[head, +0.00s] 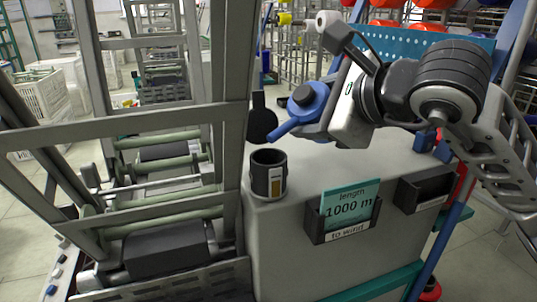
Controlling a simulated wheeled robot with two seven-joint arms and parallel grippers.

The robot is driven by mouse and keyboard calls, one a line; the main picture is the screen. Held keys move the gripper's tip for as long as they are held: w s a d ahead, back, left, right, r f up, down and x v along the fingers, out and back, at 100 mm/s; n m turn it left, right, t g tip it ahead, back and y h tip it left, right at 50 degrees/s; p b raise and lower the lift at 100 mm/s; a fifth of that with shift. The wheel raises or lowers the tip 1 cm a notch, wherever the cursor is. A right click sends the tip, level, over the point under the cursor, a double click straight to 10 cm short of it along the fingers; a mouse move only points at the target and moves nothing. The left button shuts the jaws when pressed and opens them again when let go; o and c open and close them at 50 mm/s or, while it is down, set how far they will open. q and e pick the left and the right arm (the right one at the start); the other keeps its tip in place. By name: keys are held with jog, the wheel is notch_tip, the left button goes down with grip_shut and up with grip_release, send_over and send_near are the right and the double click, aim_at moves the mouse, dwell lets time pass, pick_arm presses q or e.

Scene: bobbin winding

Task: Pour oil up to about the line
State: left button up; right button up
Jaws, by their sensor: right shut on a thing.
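A dark open-topped cup (268,177) stands upright on the grey machine top. A narrow window on its front shows amber in its lower part; a line on it is too small to make out. My right gripper (328,112), its arm coming in from the right, is shut on a blue oil can (308,99). The can is tilted, its long spout pointing down and left, with the tip just above the cup's mouth, apart from the rim. I cannot make out a stream of oil. My left gripper is not in view.
A card holder (342,235) with a teal "length 1000 m" card (349,204) and an empty dark bin (425,188) are on the machine's front. A grey frame with rollers (165,210) rises close to the cup's left. A black round part (262,121) stands behind the cup.

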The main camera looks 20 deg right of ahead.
dwell(0.5)
jog(key=f+m+y+b, duration=0.1)
jog(key=f+b, duration=0.1)
jog(key=b, duration=0.1)
jog(key=shift+d+m+g, duration=0.15)
jog(key=shift+m+g, duration=0.15)
jog(key=shift+r, duration=0.1)
jog(key=shift+m+g+y+b, duration=0.3)
jog(key=shift+m+y+b, duration=0.35)
jog(key=shift+m, duration=0.25)
jog(key=shift+a+r+m+y, duration=0.15)
jog(key=shift+a+m+y, duration=0.15)
jog(key=shift+m, duration=0.2)
jog(key=shift+r+y, duration=0.1)
jog(key=shift+y, duration=0.15)
jog(key=shift+s+r, duration=0.1)
